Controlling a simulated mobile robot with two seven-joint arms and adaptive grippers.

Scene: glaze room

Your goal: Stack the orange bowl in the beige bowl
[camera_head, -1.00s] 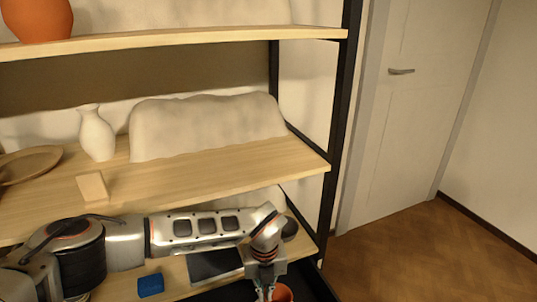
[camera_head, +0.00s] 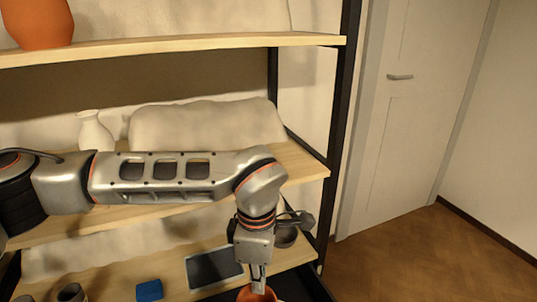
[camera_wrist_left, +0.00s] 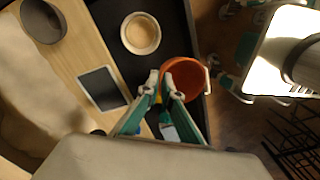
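The orange bowl (camera_wrist_left: 187,77) is at the fingertips of my left gripper (camera_wrist_left: 163,84) in the left wrist view. One finger is inside its near rim and the other outside, pinching the wall. In the head view the left gripper (camera_head: 258,283) points down, and part of the orange bowl (camera_head: 262,295) shows under it at the bottom edge. The beige bowl (camera_wrist_left: 141,34) sits upright and apart from it on a black surface, up and to the left in the left wrist view; I cannot see it in the head view. My right gripper is not in view.
On the wooden shelf (camera_head: 110,273) are a dark slate (camera_head: 215,270), a blue block (camera_head: 149,290) and a dark grey bowl (camera_wrist_left: 43,20). A black upright (camera_head: 335,150) stands at the right. The board above holds a white vase (camera_head: 95,132), partly hidden by my arm.

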